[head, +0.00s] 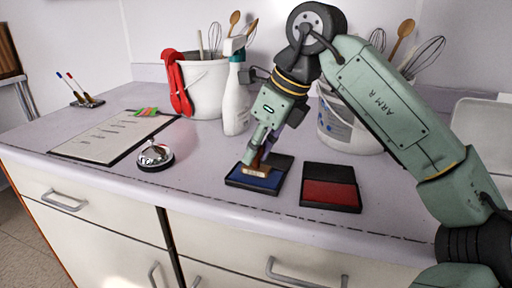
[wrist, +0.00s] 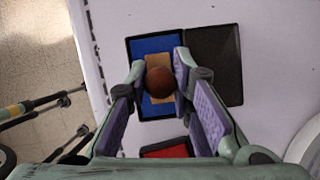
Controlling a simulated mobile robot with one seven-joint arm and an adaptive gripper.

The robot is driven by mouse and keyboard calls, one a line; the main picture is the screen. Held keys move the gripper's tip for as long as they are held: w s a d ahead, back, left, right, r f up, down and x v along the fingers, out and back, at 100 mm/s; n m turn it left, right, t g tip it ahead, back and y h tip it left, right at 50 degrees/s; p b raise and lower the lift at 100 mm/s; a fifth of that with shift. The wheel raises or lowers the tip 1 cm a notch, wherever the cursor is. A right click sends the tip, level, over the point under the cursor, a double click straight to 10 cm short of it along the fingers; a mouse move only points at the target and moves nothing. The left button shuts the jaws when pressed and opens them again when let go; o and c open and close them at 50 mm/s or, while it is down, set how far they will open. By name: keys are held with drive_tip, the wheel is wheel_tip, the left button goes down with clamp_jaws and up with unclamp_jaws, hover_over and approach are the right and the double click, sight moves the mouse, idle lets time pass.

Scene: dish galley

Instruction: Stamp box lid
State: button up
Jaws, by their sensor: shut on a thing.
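My gripper (wrist: 160,85) is shut on a wooden stamp (wrist: 160,80), whose round brown knob sits between the two fingers. In the head view the stamp's light wooden base (head: 255,171) is over the blue ink pad (head: 259,183), on it or just above it; I cannot tell which. The blue pad (wrist: 152,46) lies in an open black case, with its dark lid (wrist: 216,65) folded flat beside it. A red ink pad (head: 329,193) in a similar open case lies to the right, and part of it shows in the wrist view (wrist: 166,151). I cannot make out a box lid.
A silver bell (head: 155,155) and a clipboard (head: 110,136) are on the left of the counter (head: 215,205). A white spray bottle (head: 236,100) and a white bucket (head: 205,85) stand behind my gripper. Another utensil bucket (head: 345,130) stands behind my arm. The counter's front edge is close.

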drive_tip(key=shift+f, duration=0.4)
idle(1.0)
drive_tip(key=shift+r, duration=0.1)
drive_tip(key=shift+r+p, duration=2.75)
drive_tip(key=shift+r, duration=0.7)
